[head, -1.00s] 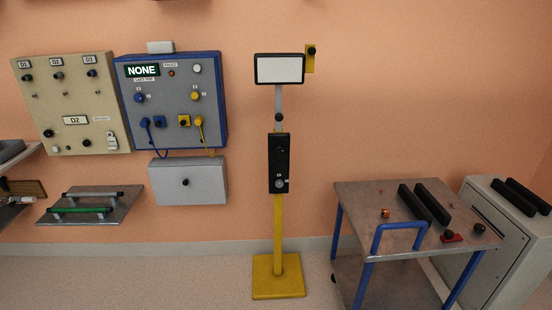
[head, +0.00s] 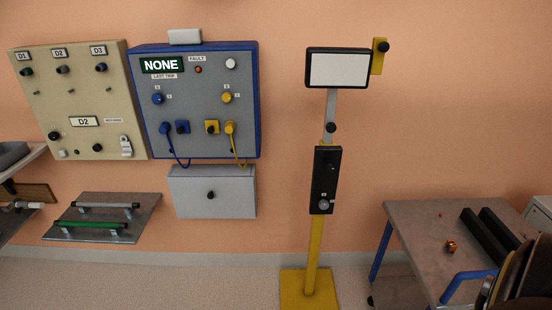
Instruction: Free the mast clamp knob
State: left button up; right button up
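The mast clamp knob looks to be the small round black knob (head: 331,127) on the mast, where the grey upper pole (head: 331,103) meets the yellow post (head: 313,250). No gripper touches it. A white-faced panel (head: 337,69) tops the mast, with a yellow bracket (head: 379,58) and another black knob (head: 384,46) at its right. A black box (head: 325,180) with a round dial hangs below the clamp knob. Dark and tan parts, probably my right arm or gripper, show at the lower right corner, cut off by the frame; no fingertips are clear. My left gripper is out of view.
A blue-framed panel (head: 205,60) reading NONE and a beige panel (head: 112,100) hang left of the mast. A grey box (head: 213,197) and handled plate (head: 140,215) are below. A cart (head: 410,222) with black bars stands at right. The floor before the mast is clear.

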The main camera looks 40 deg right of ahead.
aim_at(329, 167)
jog(key=z, duration=0.1)
jog(key=i, duration=0.9)
jog(key=z, duration=0.5)
